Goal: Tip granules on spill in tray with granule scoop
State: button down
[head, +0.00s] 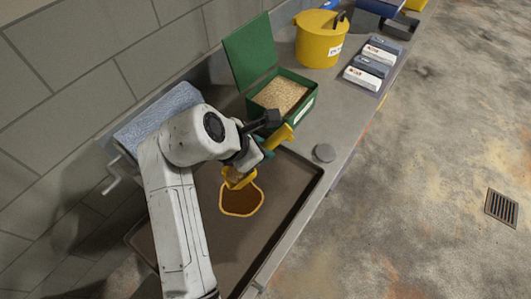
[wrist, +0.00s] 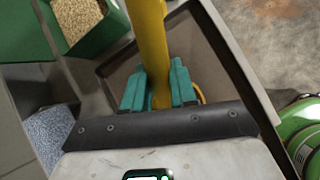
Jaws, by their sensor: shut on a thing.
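My gripper (head: 264,148) is shut on the yellow handle of the granule scoop (head: 283,137). In the wrist view the teal fingertips (wrist: 158,88) clamp the scoop handle (wrist: 152,45) from both sides. The scoop's yellow bowl (head: 236,181) hangs over the tray, just above the upper edge of the spill in the picture. I cannot tell clearly how much the bowl holds. The spill (head: 241,203) is a brown patch with a lighter orange rim, lying in the dark tray (head: 290,190). My arm covers the tray's left part. No granules show clearly on the spill.
An open green granule box (head: 290,117) stands behind the tray; its granules also show in the wrist view (wrist: 78,18). A wall stands behind.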

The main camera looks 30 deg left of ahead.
jog(key=shift+s+a+f+t+b, duration=0.2)
jog(key=shift+s+t+b, duration=0.1)
jog(key=shift+b, duration=0.55)
jog(key=s+a+t+h, duration=0.1)
jog(key=s+t+h+p, duration=0.1)
jog(key=s+t, duration=0.1)
jog(key=shift+a+r+n, duration=0.1)
jog(key=shift+a+n, duration=0.2)
jog(key=shift+a, duration=0.1)
jog(key=shift+s+a+t+h, duration=0.6)
jog(key=shift+s+t, duration=0.2)
jog(key=shift+t, duration=0.2)
jog(key=shift+r, duration=0.1)
notch_tip(320, 180, up, 5)
jog(key=p, duration=0.5)
jog(key=shift+p, duration=0.4)
